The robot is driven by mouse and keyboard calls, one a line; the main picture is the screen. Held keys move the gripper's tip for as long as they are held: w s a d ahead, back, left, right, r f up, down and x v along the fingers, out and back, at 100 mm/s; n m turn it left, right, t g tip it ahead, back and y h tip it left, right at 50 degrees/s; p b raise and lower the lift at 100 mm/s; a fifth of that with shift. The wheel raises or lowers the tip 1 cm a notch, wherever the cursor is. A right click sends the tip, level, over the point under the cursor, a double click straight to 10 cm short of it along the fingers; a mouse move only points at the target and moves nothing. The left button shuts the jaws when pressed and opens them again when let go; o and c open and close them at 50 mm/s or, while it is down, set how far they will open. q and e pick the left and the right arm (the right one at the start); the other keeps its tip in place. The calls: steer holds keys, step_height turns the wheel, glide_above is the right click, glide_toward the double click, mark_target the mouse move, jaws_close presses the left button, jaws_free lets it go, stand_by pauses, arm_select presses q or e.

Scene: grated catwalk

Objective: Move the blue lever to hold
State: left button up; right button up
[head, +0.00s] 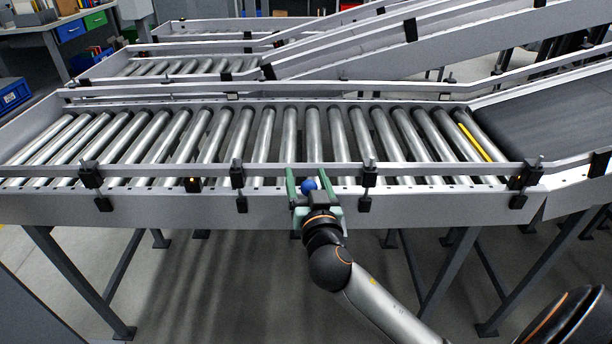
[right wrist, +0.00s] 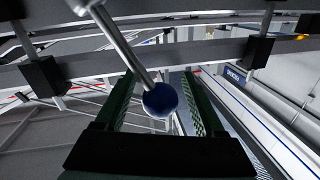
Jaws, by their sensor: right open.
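The blue lever shows as a round blue knob (head: 309,184) at the conveyor's front edge in the head view. In the right wrist view the blue knob (right wrist: 160,100) sits on the end of a slanted metal rod (right wrist: 122,42) that comes from the upper left. My right gripper (head: 306,174) is open, with one green finger on each side of the knob. In the right wrist view the knob appears between the fingers of my right gripper (right wrist: 158,80), with gaps on both sides. No hold mark is legible. My left gripper is not in view.
A roller conveyor (head: 270,140) runs across the head view behind a front rail (head: 420,169) with black clamps. A dark belt (head: 550,110) joins it at the right. A workbench (head: 60,25) with coloured drawers stands at the upper left. The floor in front is clear.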

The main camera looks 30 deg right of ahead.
jaws_close()
stand_by(0.4)
steer(key=shift+d, duration=0.1)
